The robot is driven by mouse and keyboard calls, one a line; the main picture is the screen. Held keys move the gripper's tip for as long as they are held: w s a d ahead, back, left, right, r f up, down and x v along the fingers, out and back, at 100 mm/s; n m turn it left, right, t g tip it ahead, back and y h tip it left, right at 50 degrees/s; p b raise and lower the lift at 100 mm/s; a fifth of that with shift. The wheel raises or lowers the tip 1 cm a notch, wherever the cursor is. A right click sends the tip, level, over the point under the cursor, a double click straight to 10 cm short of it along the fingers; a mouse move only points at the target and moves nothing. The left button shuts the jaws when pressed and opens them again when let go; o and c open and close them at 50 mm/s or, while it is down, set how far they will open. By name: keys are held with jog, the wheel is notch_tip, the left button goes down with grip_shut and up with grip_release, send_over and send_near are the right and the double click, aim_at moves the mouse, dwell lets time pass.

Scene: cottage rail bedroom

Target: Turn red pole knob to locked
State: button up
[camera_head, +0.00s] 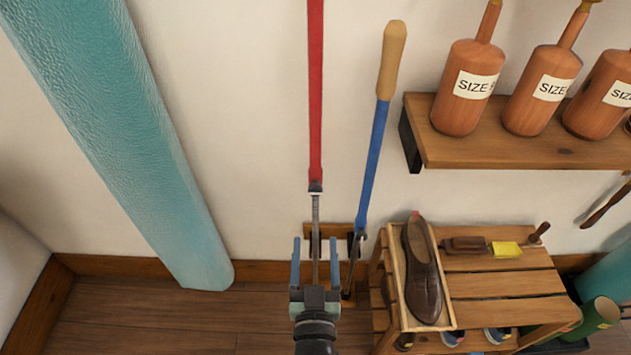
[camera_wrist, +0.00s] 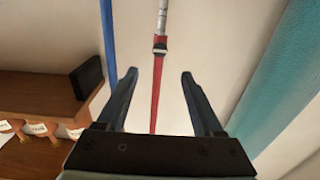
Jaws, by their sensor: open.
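The red pole (camera_head: 316,90) stands nearly upright against the pale wall, with a silver lower section (camera_head: 316,212). A dark collar-like knob (camera_head: 316,187) sits where red meets silver; its lock position is too small to read. In the wrist view the picture is turned over, and the knob (camera_wrist: 160,45) lies beyond the fingertips, with the red section (camera_wrist: 156,95) running down between them. My gripper (camera_head: 314,245) is open and empty. In the head view its fingers appear on either side of the silver section, below the knob. No contact shows.
A blue pole (camera_head: 373,150) with a tan grip leans just right of the red pole. A wooden shelf (camera_head: 520,152) with bottles and a slatted bench (camera_head: 500,285) with a shoe (camera_head: 422,270) are at right. A teal roll (camera_head: 130,140) leans at left.

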aim_at(315, 193)
jog(key=w+b, duration=0.5)
jog(key=w, duration=0.6)
jog(key=shift+w+f+b, duration=0.15)
jog(key=shift+w+b, duration=0.05)
jog(key=shift+b, duration=0.2)
jog(key=shift+w, duration=0.75)
grip_shut()
